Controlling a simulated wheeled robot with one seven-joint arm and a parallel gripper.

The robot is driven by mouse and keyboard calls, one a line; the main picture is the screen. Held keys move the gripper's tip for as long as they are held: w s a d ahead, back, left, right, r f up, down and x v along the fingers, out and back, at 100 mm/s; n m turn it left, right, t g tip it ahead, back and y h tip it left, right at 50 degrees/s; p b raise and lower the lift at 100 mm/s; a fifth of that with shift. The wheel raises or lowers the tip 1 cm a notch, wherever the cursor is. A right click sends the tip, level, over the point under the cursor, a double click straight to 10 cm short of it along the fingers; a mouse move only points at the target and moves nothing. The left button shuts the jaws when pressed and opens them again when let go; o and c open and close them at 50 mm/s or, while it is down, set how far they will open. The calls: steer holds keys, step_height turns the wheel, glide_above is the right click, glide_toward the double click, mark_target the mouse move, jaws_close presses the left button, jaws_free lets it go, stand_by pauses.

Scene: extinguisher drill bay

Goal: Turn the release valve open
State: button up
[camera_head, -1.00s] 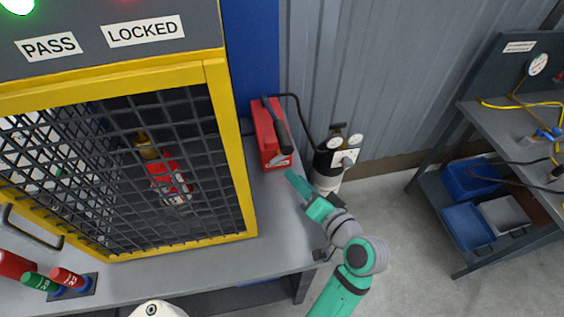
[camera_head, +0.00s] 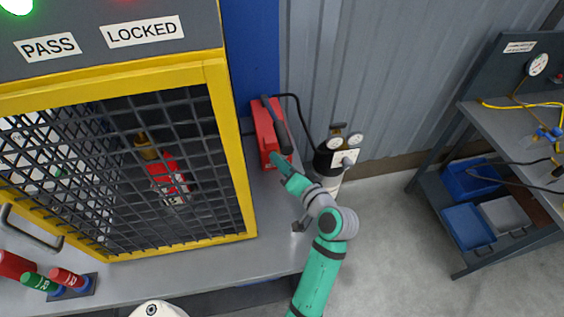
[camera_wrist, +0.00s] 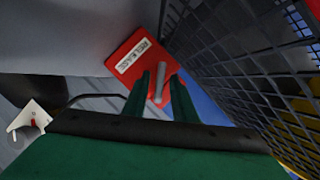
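The release valve (camera_head: 263,128) is a red box at the cage's right side on the bench. In the wrist view it shows as a red plate (camera_wrist: 125,50) with a white RELEASE label and a grey lever (camera_wrist: 159,84). My gripper (camera_head: 277,161) is at the box's lower front end in the head view and hides part of it. In the wrist view my gripper (camera_wrist: 158,86) has its two green fingers apart, one on each side of the lever. I cannot tell whether either finger touches the lever.
A yellow-framed mesh cage (camera_head: 230,140) stands close on the left, with a red extinguisher (camera_head: 168,180) inside. A black-and-white cylinder with gauges (camera_head: 330,160) stands just right of the box. A side bench with blue bins (camera_head: 467,227) is farther right, past open floor.

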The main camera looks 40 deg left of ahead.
jaws_close()
steer(key=shift+n+t+h, duration=0.5)
steer(key=shift+n+h, duration=0.2)
steer(key=shift+n, duration=0.8)
steer(key=shift+o, duration=1.2)
jaws_free()
steer(key=shift+s, duration=0.1)
steer(key=shift+d+r, duration=0.1)
steer(key=v, duration=1)
steer(key=shift+s+d, duration=0.2)
steer(key=shift+d, duration=0.05)
steer(key=shift+r, duration=0.1)
